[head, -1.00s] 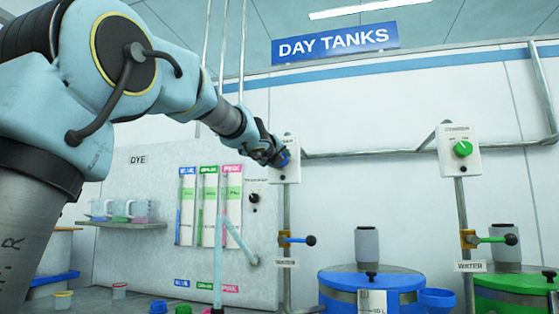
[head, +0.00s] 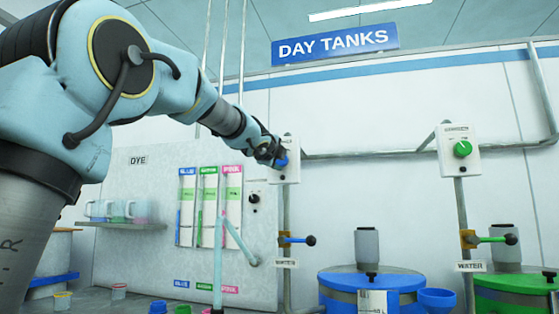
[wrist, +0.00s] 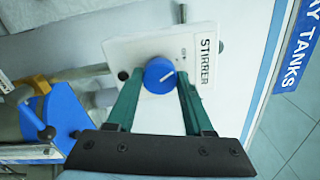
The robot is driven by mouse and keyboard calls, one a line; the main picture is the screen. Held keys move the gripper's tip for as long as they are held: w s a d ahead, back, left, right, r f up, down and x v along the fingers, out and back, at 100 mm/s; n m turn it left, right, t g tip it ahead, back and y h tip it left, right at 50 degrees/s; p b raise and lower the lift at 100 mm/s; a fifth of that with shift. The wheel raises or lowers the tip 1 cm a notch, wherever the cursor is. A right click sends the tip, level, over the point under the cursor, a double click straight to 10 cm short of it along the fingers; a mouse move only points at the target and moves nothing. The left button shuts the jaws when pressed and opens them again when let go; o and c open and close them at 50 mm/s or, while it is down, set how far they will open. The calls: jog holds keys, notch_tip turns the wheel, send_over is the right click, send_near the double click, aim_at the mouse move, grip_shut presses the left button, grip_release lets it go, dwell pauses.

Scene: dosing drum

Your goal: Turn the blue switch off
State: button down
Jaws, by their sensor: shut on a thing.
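The blue switch is a round knob (wrist: 160,75) with a white pointer line, on a white box labelled STIRRER (wrist: 207,60) in the wrist view. In the head view its box (head: 291,160) stands on a grey post above the blue tank, and the blue knob shows beside my gripper. My gripper (head: 276,160) reaches the box from the left. In the wrist view its two green fingers (wrist: 160,88) lie on either side of the knob, shut on it. The pointer line slants between the fingers; the small position marks are hard to read.
A similar box with a green knob (head: 462,149) stands to the right above the green tank (head: 515,292). Below the blue switch are a blue-handled water valve (head: 298,240) and the blue tank (head: 335,283). The dye panel (head: 150,200) is to the left.

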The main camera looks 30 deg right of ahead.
dwell(0.4)
jog(key=shift+c, duration=1.4)
grip_release()
jog(key=shift+a, duration=0.1)
jog(key=b+v, duration=0.2)
jog(key=v, duration=0.8)
jog(key=shift+s+a, duration=0.25)
jog(key=shift+s, duration=0.05)
jog(key=shift+f, duration=0.1)
